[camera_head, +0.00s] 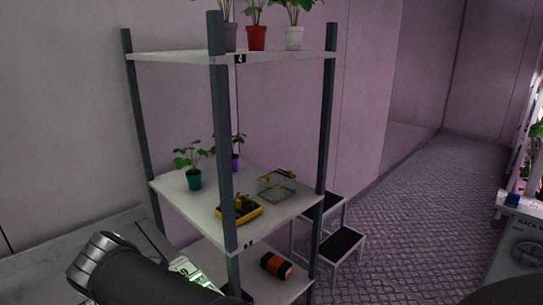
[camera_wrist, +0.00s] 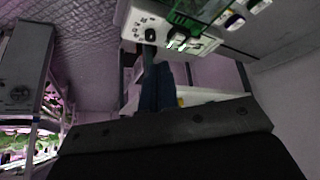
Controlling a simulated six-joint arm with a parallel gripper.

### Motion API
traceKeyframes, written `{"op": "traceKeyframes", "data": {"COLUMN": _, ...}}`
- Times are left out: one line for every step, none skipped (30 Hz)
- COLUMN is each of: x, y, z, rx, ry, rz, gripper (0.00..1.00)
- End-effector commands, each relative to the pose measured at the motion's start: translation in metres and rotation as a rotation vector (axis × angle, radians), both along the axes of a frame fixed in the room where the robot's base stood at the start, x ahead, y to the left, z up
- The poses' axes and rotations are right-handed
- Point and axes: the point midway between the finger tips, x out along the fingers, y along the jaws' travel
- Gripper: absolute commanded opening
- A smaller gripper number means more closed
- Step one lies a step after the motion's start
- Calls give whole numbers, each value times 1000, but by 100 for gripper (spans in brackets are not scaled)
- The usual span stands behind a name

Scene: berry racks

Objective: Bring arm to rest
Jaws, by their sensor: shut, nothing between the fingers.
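My gripper (camera_wrist: 158,68) shows in the wrist view as two dark narrow fingers side by side above a broad dark palm. The fingers are together with nothing held between them. In the head view my arm (camera_head: 140,272) crosses the lower left corner, in front of the rack's lower left side. My fingertips cannot be made out in the head view.
A rack (camera_head: 219,150) with dark posts holds potted plants, a yellow tray (camera_head: 240,211) and a wire basket (camera_head: 277,186). An orange and black item (camera_head: 276,266) lies on the lower shelf. A step stool (camera_head: 342,243) stands behind. The floor (camera_head: 420,210) at right is open.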

Motion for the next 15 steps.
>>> {"op": "traceKeyframes", "data": {"x": 3, "y": 0, "z": 0, "rx": -15, "ry": 8, "rz": 14, "gripper": 0}}
{"op": "traceKeyframes", "data": {"x": 4, "y": 1, "z": 1, "rx": -22, "ry": 11, "rz": 23, "gripper": 0}}
{"op": "traceKeyframes", "data": {"x": 5, "y": 1, "z": 1, "rx": -32, "ry": 15, "rz": 34, "gripper": 0}}
{"op": "traceKeyframes", "data": {"x": 6, "y": 1, "z": 2, "rx": -37, "ry": 17, "rz": 42, "gripper": 0}}
{"op": "traceKeyframes", "data": {"x": 7, "y": 1, "z": 2, "rx": -43, "ry": 20, "rz": 49, "gripper": 0}}
{"op": "traceKeyframes", "data": {"x": 8, "y": 2, "z": 2, "rx": -49, "ry": 23, "rz": 57, "gripper": 0}}
{"op": "traceKeyframes", "data": {"x": 8, "y": 2, "z": 2, "rx": -53, "ry": 24, "rz": 61, "gripper": 0}}
{"op": "traceKeyframes", "data": {"x": 9, "y": 2, "z": 2, "rx": -55, "ry": 26, "rz": 66, "gripper": 0}}
{"op": "traceKeyframes", "data": {"x": 9, "y": 2, "z": 2, "rx": -59, "ry": 27, "rz": 69, "gripper": 0}}
{"op": "traceKeyframes", "data": {"x": 9, "y": 2, "z": 2, "rx": -61, "ry": 27, "rz": 71, "gripper": 0}}
{"op": "traceKeyframes", "data": {"x": 9, "y": 2, "z": 2, "rx": -62, "ry": 28, "rz": 73, "gripper": 0}}
{"op": "traceKeyframes", "data": {"x": 9, "y": 2, "z": 2, "rx": -63, "ry": 29, "rz": 75, "gripper": 0}}
{"op": "traceKeyframes", "data": {"x": 10, "y": 2, "z": 2, "rx": -63, "ry": 29, "rz": 75, "gripper": 0}}
{"op": "traceKeyframes", "data": {"x": 10, "y": 2, "z": 2, "rx": -63, "ry": 29, "rz": 76, "gripper": 0}}
{"op": "traceKeyframes", "data": {"x": 10, "y": 2, "z": 2, "rx": -63, "ry": 29, "rz": 75, "gripper": 0}}
